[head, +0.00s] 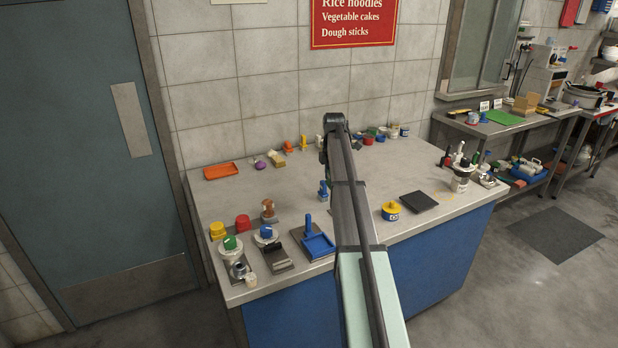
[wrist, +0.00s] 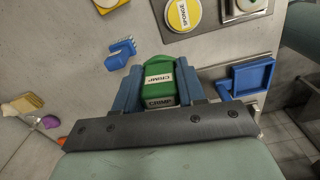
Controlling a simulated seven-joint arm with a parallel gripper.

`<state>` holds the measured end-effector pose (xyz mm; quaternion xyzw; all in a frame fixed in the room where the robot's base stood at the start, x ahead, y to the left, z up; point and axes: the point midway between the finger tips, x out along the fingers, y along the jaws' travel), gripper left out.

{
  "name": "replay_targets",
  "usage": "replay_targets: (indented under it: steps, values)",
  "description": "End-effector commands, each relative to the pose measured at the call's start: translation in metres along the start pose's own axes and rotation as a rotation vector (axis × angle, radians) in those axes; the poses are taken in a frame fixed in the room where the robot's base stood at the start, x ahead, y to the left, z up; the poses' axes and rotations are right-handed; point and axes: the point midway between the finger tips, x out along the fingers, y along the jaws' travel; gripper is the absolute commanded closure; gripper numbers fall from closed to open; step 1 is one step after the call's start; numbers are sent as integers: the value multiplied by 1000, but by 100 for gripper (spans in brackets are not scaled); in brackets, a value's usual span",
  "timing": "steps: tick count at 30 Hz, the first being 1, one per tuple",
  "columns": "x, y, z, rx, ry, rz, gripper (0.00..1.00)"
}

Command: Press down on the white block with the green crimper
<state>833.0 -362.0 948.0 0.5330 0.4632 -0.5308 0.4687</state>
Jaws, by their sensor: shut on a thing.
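My gripper (wrist: 160,88) is shut on the green crimper (wrist: 160,72), a green piece with white "CRIMP" labels, seen between two blue fingers in the wrist view. In the head view my arm hides most of the gripper and the crimper. The crimper's lower end and any contact below it cannot be made out. I cannot surely pick out the white block in either view. A small whitish piece (head: 251,280) stands at the table's front left corner in the head view, but its shape is too small to tell.
A blue tray (head: 318,246) lies near the front edge and shows right of the crimper in the wrist view (wrist: 252,78). A blue upright tool (head: 323,191) stands behind it. An orange tray (head: 221,170) lies back left.

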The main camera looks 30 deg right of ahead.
Motion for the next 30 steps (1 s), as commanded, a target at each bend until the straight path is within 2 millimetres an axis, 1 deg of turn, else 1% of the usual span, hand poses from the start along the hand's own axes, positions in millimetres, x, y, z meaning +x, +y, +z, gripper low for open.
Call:
replay_targets:
  steps: [1, 3, 7, 9, 10, 12, 15, 17, 21, 26, 30]
  values:
    - [0, -19, 17, 26, -1, 2, 97]
    - [-1, -39, 36, 54, -2, 5, 97]
    - [-1, -80, 60, 96, -4, 9, 97]
    - [0, -103, 66, 99, -4, 9, 97]
    - [1, -112, 66, 92, -4, 9, 97]
    - [2, -129, 62, 67, -4, 7, 97]
    - [5, -144, 53, 10, -2, 2, 97]
    - [6, -149, 51, -35, 0, -2, 97]
    - [5, -147, 52, -104, 3, -8, 97]
    - [7, -147, 52, -131, 3, -8, 97]
    - [12, -147, 51, -132, 3, -8, 97]
